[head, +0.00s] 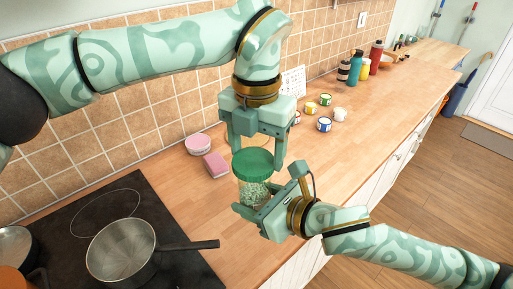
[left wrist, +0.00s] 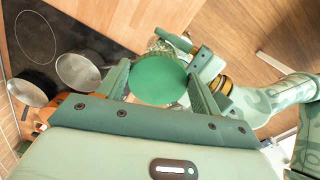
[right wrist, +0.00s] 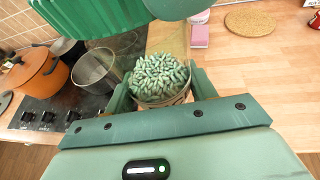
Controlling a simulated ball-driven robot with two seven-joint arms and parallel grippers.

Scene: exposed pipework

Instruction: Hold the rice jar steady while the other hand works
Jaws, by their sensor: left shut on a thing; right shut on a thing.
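The rice jar (head: 254,193) is clear and holds pale green grains, which show from above in the right wrist view (right wrist: 160,78). My right gripper (head: 266,189) is shut on the jar's body from its right front side. The round green lid (head: 253,162) is above the jar, between the fingers of my left gripper (head: 256,158), which comes down from above and is shut on it. The lid fills the middle of the left wrist view (left wrist: 159,80). In the right wrist view, the ribbed lid (right wrist: 85,22) appears apart from the jar's mouth. The jar's base is partly hidden.
A pink sponge (head: 216,165) and a round pink tub (head: 198,144) lie left of the jar. A saucepan (head: 122,250) on the black hob points its handle toward the jar. Several small tins (head: 324,124) and bottles (head: 356,65) stand farther back. The worktop's front edge is close.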

